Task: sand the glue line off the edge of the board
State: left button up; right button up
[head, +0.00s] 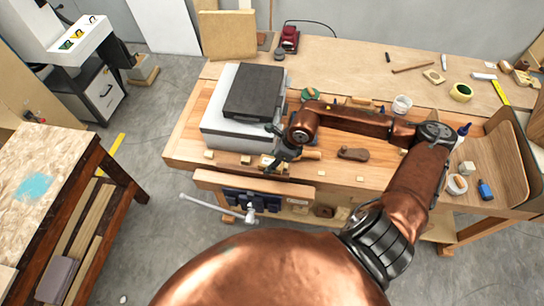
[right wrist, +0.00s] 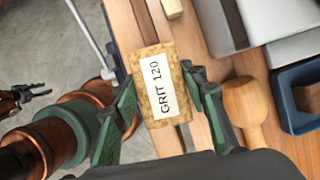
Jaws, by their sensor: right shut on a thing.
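My right gripper (head: 278,155) is shut on a cork sanding block labelled "GRIT 120" (right wrist: 160,85). The block (head: 267,162) shows small in the head view, over the front edge of the bench. A wooden board (head: 240,180) is held in the blue vise (head: 250,199) at the bench front. In the right wrist view the block lies over the board's long edge (right wrist: 120,25); I cannot tell whether they touch. The glue line is too small to make out. My left gripper (right wrist: 36,93) shows small at the left of the right wrist view, its fingers apart and empty.
Left of the arm, a dark slab on a grey block (head: 225,130) stands on the workbench (head: 340,180). A wooden mallet-like tool (right wrist: 240,100) and a blue tray (right wrist: 298,95) lie close by the right gripper. Small wood blocks dot the bench front. The vise handle (head: 210,205) sticks out left.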

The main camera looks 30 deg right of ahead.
jog(key=shift+r+p, duration=0.6)
jog(key=shift+r, duration=1.05)
jog(key=shift+a, duration=0.1)
